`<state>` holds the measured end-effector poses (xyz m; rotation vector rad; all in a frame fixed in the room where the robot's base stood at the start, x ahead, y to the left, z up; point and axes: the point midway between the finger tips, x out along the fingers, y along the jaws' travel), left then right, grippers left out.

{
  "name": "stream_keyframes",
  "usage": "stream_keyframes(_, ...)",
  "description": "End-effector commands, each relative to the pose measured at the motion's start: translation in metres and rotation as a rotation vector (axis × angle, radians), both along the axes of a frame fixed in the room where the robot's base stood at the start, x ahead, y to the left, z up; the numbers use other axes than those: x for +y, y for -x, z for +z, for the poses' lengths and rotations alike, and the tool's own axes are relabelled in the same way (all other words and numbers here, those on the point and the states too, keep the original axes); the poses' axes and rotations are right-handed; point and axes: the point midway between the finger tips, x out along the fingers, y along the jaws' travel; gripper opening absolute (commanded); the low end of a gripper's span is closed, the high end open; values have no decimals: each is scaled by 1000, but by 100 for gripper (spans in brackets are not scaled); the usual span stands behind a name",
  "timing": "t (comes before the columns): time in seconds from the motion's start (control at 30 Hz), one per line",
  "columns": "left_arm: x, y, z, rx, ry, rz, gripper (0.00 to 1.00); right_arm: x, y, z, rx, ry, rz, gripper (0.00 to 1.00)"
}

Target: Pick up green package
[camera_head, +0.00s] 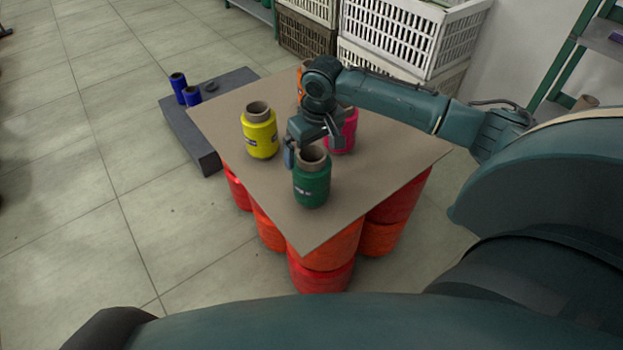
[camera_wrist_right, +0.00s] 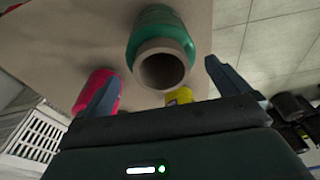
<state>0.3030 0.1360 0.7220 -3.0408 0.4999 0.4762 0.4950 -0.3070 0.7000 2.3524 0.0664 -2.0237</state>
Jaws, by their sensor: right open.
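The green package (camera_head: 312,184) is a green-wound bobbin with a brown core, standing upright near the front corner of the board. In the right wrist view its open core end faces the camera, and its green winding (camera_wrist_right: 155,17) shows beyond the fingers. My right gripper (camera_head: 318,146) is just behind and above it in the head view. In the wrist view the right gripper (camera_wrist_right: 160,85) is open with nothing between its fingers, and the bobbin appears between and beyond the tips. My left gripper is not in view.
A yellow bobbin (camera_head: 260,137) stands left and a pink one (camera_head: 343,137) behind, close to my right gripper. An orange bobbin (camera_head: 301,76) is partly hidden by my arm. The brown board (camera_head: 225,118) rests on red and orange spools (camera_head: 322,277). Blue bobbins (camera_head: 179,87) and white crates (camera_head: 400,38) stand beyond.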

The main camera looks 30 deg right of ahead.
Motion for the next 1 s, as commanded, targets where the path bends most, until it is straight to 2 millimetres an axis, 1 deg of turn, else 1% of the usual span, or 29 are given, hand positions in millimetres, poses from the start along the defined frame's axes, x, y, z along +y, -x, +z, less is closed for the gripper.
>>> stream_keyframes(0.03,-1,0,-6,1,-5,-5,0,1,0,-11,2,0,0,100)
stream_keyframes(0.1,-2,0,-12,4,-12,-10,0,2,0,-22,3,0,1,100)
stream_keyframes(0.23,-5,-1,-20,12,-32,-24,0,2,-2,-40,2,0,-1,100)
stream_keyframes(0.3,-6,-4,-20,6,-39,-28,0,2,-3,-43,0,0,0,100)
stream_keyframes(0.5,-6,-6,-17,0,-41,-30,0,2,-3,-43,0,0,1,100)
stream_keyframes(1.0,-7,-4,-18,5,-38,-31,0,2,-3,-42,-1,0,1,59)
